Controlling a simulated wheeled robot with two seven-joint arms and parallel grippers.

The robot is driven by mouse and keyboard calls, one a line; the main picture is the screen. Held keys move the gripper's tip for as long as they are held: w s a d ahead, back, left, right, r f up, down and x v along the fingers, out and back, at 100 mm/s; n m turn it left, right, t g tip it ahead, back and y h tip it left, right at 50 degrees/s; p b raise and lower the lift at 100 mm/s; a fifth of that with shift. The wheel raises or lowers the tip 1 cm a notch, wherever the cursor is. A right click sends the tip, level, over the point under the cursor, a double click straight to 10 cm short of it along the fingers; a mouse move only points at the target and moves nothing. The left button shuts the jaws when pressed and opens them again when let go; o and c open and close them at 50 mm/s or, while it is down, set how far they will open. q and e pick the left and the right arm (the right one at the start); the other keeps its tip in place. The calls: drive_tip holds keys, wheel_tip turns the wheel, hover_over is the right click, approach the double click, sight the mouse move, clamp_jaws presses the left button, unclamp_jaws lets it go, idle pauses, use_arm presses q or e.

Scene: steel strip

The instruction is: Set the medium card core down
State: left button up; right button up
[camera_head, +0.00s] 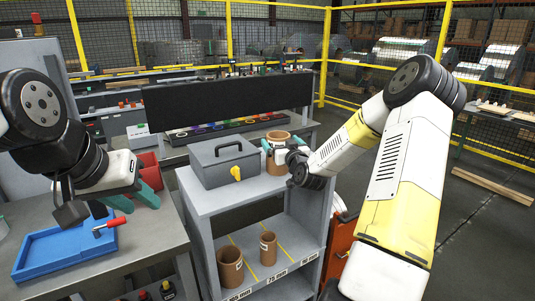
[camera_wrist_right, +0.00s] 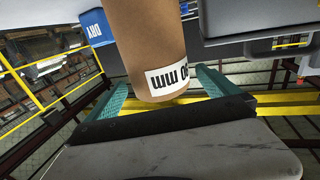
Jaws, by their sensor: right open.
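A brown card core (camera_head: 277,138) stands upright at the back right of the grey cabinet's top (camera_head: 213,199), beside a grey toolbox. My right gripper (camera_head: 281,150) is open, with its teal fingers around this core. The right wrist view shows the core (camera_wrist_right: 150,45) between the spread fingers (camera_wrist_right: 160,85), its white label upside down and partly cut off. Two more card cores stand on the shelf below, a wider one (camera_head: 230,267) and a narrower one (camera_head: 268,247). Which core is the medium one I cannot tell for sure. My left gripper (camera_head: 133,200) is open and empty.
The grey toolbox (camera_head: 222,164) with a yellow padlock takes up much of the cabinet top. The shelf (camera_head: 284,250) has yellow dividing lines and size labels, with free room at its right. A blue tray (camera_head: 65,248) and red-handled tool (camera_head: 109,227) lie below my left gripper.

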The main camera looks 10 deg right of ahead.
sight(275, 135)
drive_tip(key=w, duration=0.6)
drive_tip(key=shift+w+a+f, duration=0.15)
drive_tip(key=shift+a+f, duration=0.05)
drive_tip(key=c, duration=1.9)
drive_tip(key=shift+c, duration=1.3)
drive_tip(key=shift+r, duration=0.15)
